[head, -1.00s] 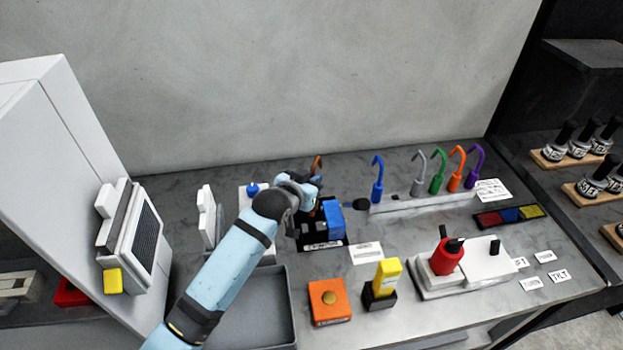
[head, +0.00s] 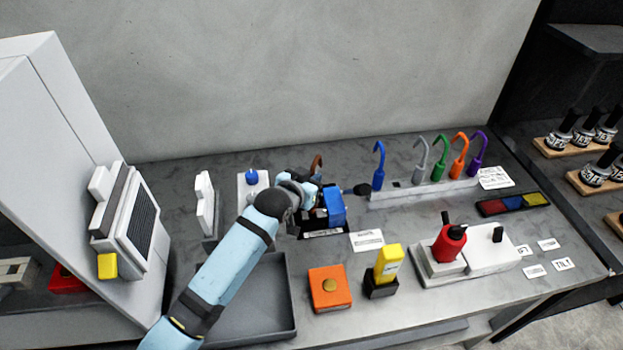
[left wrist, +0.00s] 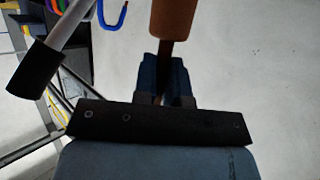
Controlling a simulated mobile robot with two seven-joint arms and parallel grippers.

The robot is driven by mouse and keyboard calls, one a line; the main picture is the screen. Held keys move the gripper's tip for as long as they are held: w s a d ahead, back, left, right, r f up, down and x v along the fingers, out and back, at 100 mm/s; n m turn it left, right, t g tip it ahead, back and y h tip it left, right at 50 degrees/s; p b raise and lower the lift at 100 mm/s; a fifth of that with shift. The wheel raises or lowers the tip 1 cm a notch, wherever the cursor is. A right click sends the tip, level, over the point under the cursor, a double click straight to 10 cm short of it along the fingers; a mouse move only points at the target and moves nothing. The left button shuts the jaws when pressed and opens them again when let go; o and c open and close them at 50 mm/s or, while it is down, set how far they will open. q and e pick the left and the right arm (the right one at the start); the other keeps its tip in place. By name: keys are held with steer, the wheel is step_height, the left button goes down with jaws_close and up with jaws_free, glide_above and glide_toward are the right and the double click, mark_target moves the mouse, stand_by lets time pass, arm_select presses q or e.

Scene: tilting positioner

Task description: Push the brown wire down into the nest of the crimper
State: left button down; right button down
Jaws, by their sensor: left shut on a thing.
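The crimper is the black unit with a blue block (head: 335,208), right beside and under the gripper. The wire's lower end and the nest are hidden behind the gripper, so I cannot tell whether the wire is seated. My right gripper is not in view.
A rack (head: 425,190) with several coloured hooked wires stands to the right. A grey tray (head: 292,290), an orange box (head: 329,288) and a yellow tool (head: 388,262) stand in front. A blue-knobbed white block (head: 245,188) is left of the gripper.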

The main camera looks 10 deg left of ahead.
arm_select(q)
steer(key=shift+p, duration=1.05)
stand_by(1.1)
steer(key=shift+f+b, duration=0.95)
steer(key=shift+f, duration=1.05)
steer(key=c, duration=1.1)
jaws_free()
steer(key=b+v, duration=0.2)
steer(key=v, duration=1.1)
steer(key=shift+s, duration=0.35)
steer(key=shift+a+r, duration=0.1)
steer(key=shift+a, duration=0.05)
